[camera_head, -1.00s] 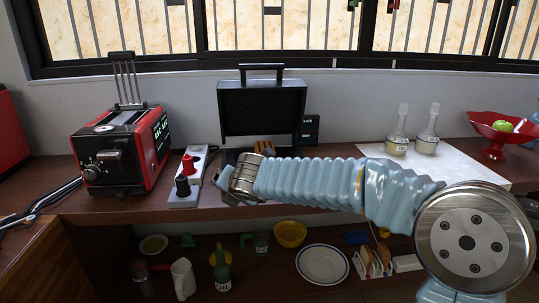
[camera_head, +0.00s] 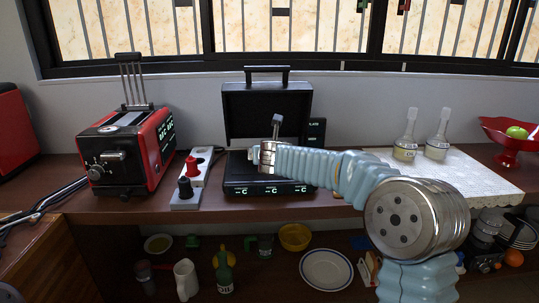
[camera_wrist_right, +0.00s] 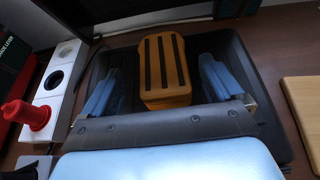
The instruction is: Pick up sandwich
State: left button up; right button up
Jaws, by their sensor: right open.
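The sandwich (camera_wrist_right: 165,65) is a toasted brown block with dark grill stripes. In the right wrist view it lies on the black lower plate of the open grill (camera_wrist_right: 240,85). My right gripper (camera_wrist_right: 160,88) is open, with one blue-grey finger on each side of the sandwich and a visible gap on both sides. In the head view my right arm reaches in from the right to the grill (camera_head: 268,103), and the wrist hides the sandwich there. My left gripper is not in view.
A red toaster (camera_head: 128,150) stands left of the grill. In the wrist view a wooden board (camera_wrist_right: 302,105) is on the right. Two flasks (camera_head: 405,145) stand on a white cloth. The lower shelf holds crockery.

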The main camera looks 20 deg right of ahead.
jog(key=x, duration=0.4)
jog(key=shift+d+f+p, duration=0.15)
jog(key=shift+d+p, duration=0.1)
jog(key=shift+p, duration=0.1)
jog(key=c, duration=1.1)
jog(key=shift+r, duration=0.45)
notch_tip(320, 180, up, 2)
jog(key=shift+r+p, duration=0.2)
jog(key=shift+p, duration=0.6)
jog(key=s+r, duration=0.1)
jog(key=s+a+r, duration=0.1)
jog(key=s+r, duration=0.2)
jog(key=r, duration=0.1)
jog(key=shift+s+a+r, duration=0.2)
jog(key=shift+a, duration=0.15)
jog(key=v, duration=0.6)
jog(key=b+v, duration=0.1)
jog(key=v, duration=0.3)
jog(key=shift+w+a+r, duration=0.1)
jog(key=shift+a+r, duration=0.2)
jog(key=shift+a, duration=0.05)
